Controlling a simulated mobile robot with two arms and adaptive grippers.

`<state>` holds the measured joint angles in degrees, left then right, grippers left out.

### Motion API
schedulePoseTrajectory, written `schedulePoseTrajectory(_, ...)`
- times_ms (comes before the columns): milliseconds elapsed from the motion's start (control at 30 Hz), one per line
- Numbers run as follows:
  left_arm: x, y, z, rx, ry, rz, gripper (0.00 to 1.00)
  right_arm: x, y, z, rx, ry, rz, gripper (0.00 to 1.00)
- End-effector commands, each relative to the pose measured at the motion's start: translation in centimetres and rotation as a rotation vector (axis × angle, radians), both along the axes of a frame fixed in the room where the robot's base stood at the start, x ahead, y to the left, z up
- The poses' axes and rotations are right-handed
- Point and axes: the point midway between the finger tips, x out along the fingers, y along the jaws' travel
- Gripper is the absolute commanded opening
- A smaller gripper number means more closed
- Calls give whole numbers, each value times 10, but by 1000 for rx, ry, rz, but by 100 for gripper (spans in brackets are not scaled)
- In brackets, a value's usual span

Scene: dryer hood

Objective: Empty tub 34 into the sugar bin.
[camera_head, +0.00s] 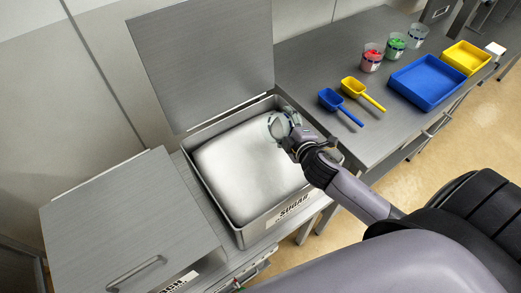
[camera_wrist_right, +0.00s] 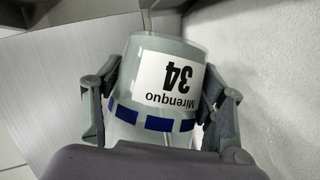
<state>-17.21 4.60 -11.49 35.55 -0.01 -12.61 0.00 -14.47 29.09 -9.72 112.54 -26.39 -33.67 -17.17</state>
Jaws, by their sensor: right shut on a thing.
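Tub 34 (camera_wrist_right: 165,85) is a clear plastic tub with a blue dashed band and a white label that appears upside down in the right wrist view. My right gripper (camera_head: 284,132) is shut around its sides. In the head view the tub (camera_head: 276,126) is held above the right part of the open sugar bin (camera_head: 222,222). I cannot tell its exact tilt or whether anything is inside it. My left gripper is out of view.
A closed metal bin (camera_head: 130,220) stands left of the sugar bin. On the bench to the right are a blue scoop (camera_head: 338,104), a yellow scoop (camera_head: 360,92), a blue tray (camera_head: 428,80), a yellow tray (camera_head: 466,57), and tubs with red (camera_head: 372,58), green (camera_head: 396,45) and pale (camera_head: 418,36) contents.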

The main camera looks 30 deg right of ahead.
Motion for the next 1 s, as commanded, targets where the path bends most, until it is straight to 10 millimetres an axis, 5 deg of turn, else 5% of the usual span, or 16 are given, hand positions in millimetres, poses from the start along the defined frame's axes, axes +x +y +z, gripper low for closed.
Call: schedulePoseTrajectory(1000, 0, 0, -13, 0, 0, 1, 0, -1, 6, 10, -136, -30, 1, 32)
